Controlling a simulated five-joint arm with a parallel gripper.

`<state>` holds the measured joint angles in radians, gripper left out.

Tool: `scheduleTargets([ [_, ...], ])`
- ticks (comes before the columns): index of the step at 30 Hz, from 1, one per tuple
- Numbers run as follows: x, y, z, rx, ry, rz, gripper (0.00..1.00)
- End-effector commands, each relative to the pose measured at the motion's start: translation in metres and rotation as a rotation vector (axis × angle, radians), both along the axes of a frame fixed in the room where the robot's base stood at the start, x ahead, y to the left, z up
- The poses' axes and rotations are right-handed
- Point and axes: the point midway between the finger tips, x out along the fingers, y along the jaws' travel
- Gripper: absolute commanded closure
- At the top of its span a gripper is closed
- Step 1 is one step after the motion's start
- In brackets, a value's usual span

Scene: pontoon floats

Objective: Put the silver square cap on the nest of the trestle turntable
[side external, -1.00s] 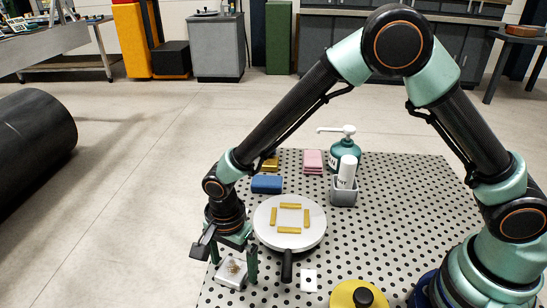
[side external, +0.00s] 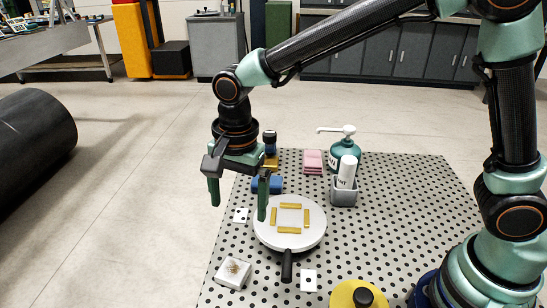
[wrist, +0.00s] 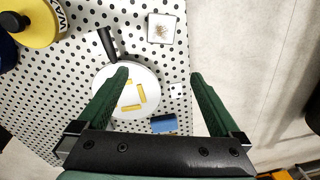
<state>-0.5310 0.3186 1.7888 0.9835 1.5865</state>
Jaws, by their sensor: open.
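A pale silver-white square piece with a brownish patch on top, apparently the silver square cap (side external: 233,273), lies on the perforated table at its near left edge. It also shows at the top of the wrist view (wrist: 161,28). The turntable (side external: 263,234) is a white round disc with a black handle pointing to the near side. Yellow bars on it frame an empty square nest (side external: 289,217). My gripper (side external: 239,212) is open and empty, raised above the table's left edge, left of the disc. In the wrist view its fingers (wrist: 160,73) have nothing between them.
A blue block (side external: 266,184) lies behind the disc; pink pieces (side external: 312,161) are farther back. A green pump bottle (side external: 345,155) and a white bottle in a grey holder (side external: 343,193) stand back right. A yellow round container (side external: 345,296) is at the near edge.

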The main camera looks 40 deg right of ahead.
Motion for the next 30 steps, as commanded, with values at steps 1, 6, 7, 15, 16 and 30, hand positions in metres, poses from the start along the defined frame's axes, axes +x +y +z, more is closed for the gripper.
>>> scheduleTargets([
  [1, 0.001, -0.017, 0.015, 0.011, -0.031, 0.047, 0.00],
  [6, -0.006, -0.074, 0.054, 0.011, -0.139, 0.278, 0.00],
  [7, -0.008, -0.084, 0.059, 0.005, -0.158, 0.320, 0.00],
  [15, -0.044, -0.164, 0.092, -0.109, -0.327, 0.689, 0.00],
  [16, -0.049, -0.171, 0.094, -0.129, -0.341, 0.728, 0.00],
  [30, -0.083, -0.217, 0.096, -0.306, -0.419, 1.021, 0.00],
])
